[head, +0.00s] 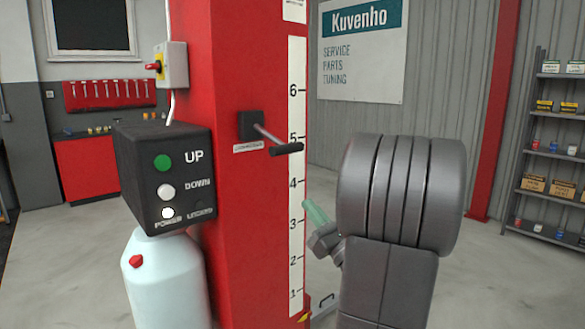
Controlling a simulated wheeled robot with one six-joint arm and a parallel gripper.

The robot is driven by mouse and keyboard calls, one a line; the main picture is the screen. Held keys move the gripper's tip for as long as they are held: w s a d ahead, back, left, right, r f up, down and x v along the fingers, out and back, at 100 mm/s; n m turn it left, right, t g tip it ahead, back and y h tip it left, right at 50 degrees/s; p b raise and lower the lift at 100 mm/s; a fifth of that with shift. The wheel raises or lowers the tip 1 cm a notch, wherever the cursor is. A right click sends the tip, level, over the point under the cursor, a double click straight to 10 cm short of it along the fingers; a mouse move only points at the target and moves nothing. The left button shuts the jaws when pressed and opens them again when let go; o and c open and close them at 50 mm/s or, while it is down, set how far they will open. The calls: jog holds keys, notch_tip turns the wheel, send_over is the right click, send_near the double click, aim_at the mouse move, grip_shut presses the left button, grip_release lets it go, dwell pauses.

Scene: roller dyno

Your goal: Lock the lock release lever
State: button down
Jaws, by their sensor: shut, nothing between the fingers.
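The lock release lever (287,149) sticks out from a black mount on the front of the red column (245,230). Its thin metal rod slants down to the right and ends in a black bar-shaped grip. A small white label with print too small to read is below the mount. My gripper (316,213) shows as a pale green tip at the right of the column, below the lever and apart from it. It looks shut and empty. My grey arm hides part of it and the floor behind.
A black control box (165,178) with UP and DOWN buttons is at the column's left, above a white container (165,280) with a red cap. A numbered white scale (296,220) runs up the column near the lever. Shelves (555,150) stand at the far right. Open floor lies behind.

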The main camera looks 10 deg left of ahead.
jog(key=w+a+r+p, duration=0.4)
jog(key=a+r, duration=0.2)
jog(key=r, duration=0.2)
jog(key=shift+w+r, duration=0.3)
jog(key=shift+r, duration=0.1)
jog(key=shift+r, duration=0.1)
